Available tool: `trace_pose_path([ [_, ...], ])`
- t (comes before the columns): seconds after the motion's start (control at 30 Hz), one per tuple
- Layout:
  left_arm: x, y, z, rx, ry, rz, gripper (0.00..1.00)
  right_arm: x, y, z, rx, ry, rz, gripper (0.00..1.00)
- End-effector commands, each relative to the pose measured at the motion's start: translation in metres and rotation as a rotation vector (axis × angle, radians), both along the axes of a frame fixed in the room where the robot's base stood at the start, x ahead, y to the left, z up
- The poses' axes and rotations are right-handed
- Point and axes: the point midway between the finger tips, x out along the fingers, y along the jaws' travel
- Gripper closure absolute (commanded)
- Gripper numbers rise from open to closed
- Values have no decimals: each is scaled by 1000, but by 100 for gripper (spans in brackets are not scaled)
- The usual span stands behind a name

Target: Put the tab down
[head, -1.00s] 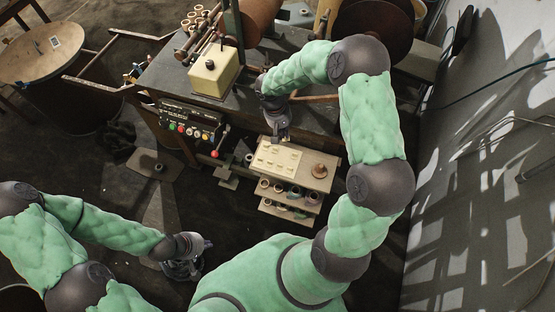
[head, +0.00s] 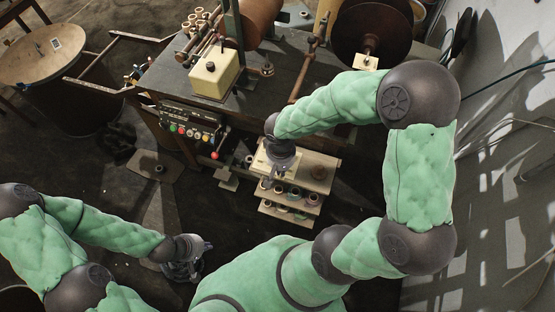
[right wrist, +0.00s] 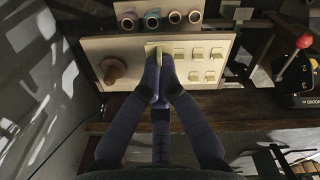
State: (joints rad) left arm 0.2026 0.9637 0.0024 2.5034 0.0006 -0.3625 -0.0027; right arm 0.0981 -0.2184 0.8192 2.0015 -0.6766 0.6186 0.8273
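The tabs are small cream pieces lying in rows on a pale board (right wrist: 228,72); several (right wrist: 197,53) show in the right wrist view to the right of my fingers. My right gripper (right wrist: 160,60) has its fingertips nearly together around one cream tab (right wrist: 158,49), low over the board's left part of the rows. I cannot tell whether this tab touches the board. In the head view my right gripper (head: 281,160) points down over the board and hides most of the tabs. My left gripper (head: 186,268) hangs at lower left, away from the board; its fingers are unclear.
A brown wooden knob (right wrist: 114,70) stands on the board beside the tabs. Tape rolls (right wrist: 151,19) sit on the shelf by it. A control box (head: 191,122) with coloured buttons and a red-knobbed lever (head: 215,155) is left of the board. The workbench (head: 290,88) lies behind.

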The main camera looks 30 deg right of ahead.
Motion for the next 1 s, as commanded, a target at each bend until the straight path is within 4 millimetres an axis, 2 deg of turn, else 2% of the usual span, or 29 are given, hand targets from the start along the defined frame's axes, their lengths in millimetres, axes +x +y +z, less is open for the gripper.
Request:
trace_pose_path([
  [0.13, 0, 0, 0, 0, 0, 0, 100, -9, 5, 0, 10, -6, -18, 100],
  [0.27, 0, 0, -2, 0, 0, 0, 100, -3, 2, -5, 13, -8, -26, 100],
  [0.7, 0, 0, -23, 0, 0, 0, 100, 68, -48, -49, 13, -4, -26, 100],
  [0.83, 0, 0, -31, 0, 0, 0, 100, 82, -58, -72, 13, -5, -25, 100],
  [1.0, 0, 0, -36, 0, 0, 0, 100, 95, -66, -87, 13, -9, -23, 100],
])
